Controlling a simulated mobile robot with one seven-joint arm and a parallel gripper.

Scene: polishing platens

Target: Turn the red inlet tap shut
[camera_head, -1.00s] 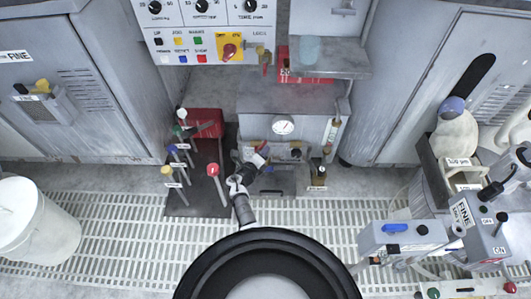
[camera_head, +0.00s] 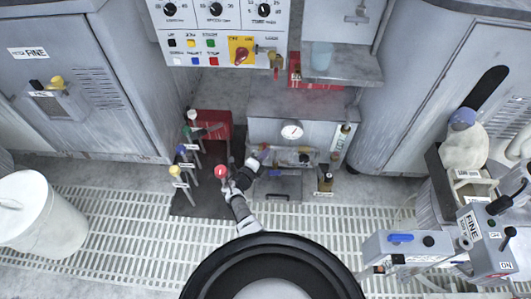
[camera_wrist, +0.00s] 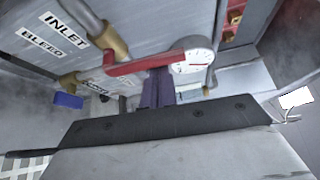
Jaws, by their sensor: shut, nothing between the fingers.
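The red inlet tap is a red lever (camera_wrist: 145,63) below a brass fitting (camera_wrist: 111,42) in the wrist view. It lies across the picture, near the INLET label (camera_wrist: 65,30). My gripper (camera_wrist: 158,72) is shut and empty, its purple-grey fingers upright at the lever's right half. The fingertips meet the lever's lower edge in the picture; whether they touch it I cannot tell. In the head view my gripper (camera_head: 257,163) is at the front of the grey cabinet (camera_head: 290,104), small and partly hidden by my wrist.
A round gauge (camera_wrist: 196,60) is just right of the lever, and a blue handle (camera_wrist: 68,101) is lower left. In the head view, a red-knobbed post (camera_head: 221,172) stands close left of my arm. The grating floor (camera_head: 110,215) in front is mostly clear.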

